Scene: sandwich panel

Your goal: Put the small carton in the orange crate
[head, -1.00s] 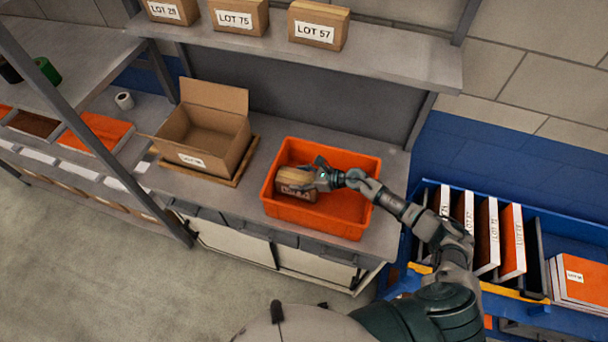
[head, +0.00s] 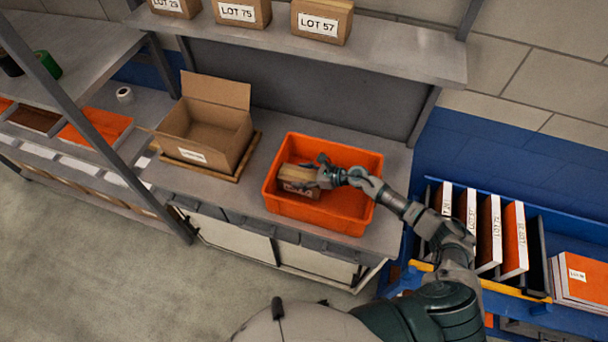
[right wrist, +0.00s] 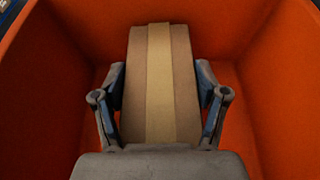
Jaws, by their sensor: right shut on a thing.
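The small carton (head: 297,190) is brown with a white label and a paler tape strip. It is inside the orange crate (head: 337,222), in its left part. My right gripper (head: 318,174) reaches into the crate from the right and is shut on the carton. In the right wrist view the carton (right wrist: 160,85) lies between the two fingers, with orange crate walls around it. I cannot tell whether the carton's underside touches the crate floor. My left gripper is not in view.
An open cardboard box (head: 208,134) stands on a wooden board left of the crate, on the grey bench (head: 265,132). A shelf (head: 390,50) with several labelled cartons is above. A blue rack (head: 535,205) with orange and white binders stands at right. The crate's right part is empty.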

